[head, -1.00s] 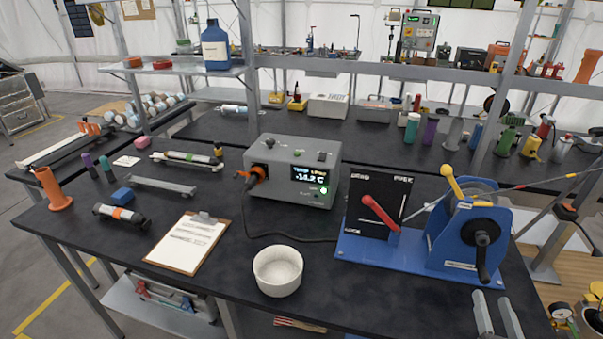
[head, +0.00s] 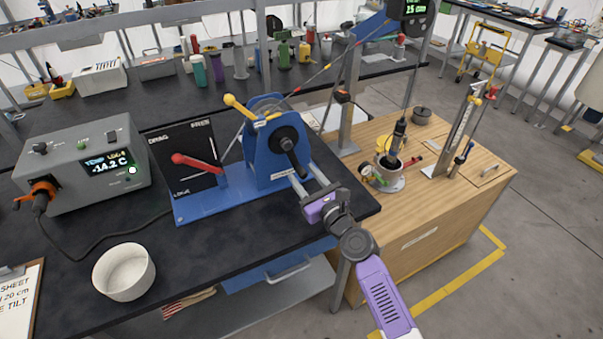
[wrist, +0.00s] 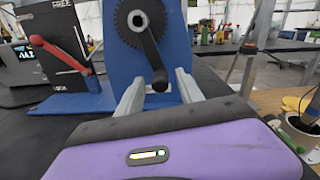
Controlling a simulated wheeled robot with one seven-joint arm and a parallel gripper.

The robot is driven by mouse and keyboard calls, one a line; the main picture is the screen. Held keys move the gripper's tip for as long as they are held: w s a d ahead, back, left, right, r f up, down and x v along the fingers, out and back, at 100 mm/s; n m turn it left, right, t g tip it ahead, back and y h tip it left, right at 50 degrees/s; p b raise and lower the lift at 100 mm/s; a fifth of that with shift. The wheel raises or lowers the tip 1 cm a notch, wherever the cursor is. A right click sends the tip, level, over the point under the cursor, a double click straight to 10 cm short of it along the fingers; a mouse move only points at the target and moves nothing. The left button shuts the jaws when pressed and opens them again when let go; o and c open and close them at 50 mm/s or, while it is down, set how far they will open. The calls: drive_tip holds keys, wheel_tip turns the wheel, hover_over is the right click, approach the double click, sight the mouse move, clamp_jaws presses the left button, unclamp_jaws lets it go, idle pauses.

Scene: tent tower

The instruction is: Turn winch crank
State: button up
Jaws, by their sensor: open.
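The blue winch (head: 262,165) stands on a blue base plate at the right end of the black bench. Its black crank (head: 290,150) points down and slightly right from the round hub; it also shows in the wrist view (wrist: 150,45). My gripper (head: 302,174) is open at the crank's lower end. In the wrist view the gripper's two grey fingers (wrist: 159,90) stand left and right of the crank's handle end, with visible gaps on both sides. I cannot tell how deep the handle sits between them.
A black panel (head: 180,150) with a red lever (head: 195,162) stands left of the winch. A yellow lever (head: 237,105) rises above the winch. A grey control box (head: 75,155) and white bowl (head: 124,272) are further left. A wooden cabinet (head: 410,230) stands right.

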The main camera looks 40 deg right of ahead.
drive_tip(key=shift+w+d, duration=0.15)
drive_tip(key=shift+w, duration=0.4)
clamp_jaws()
idle(1.1)
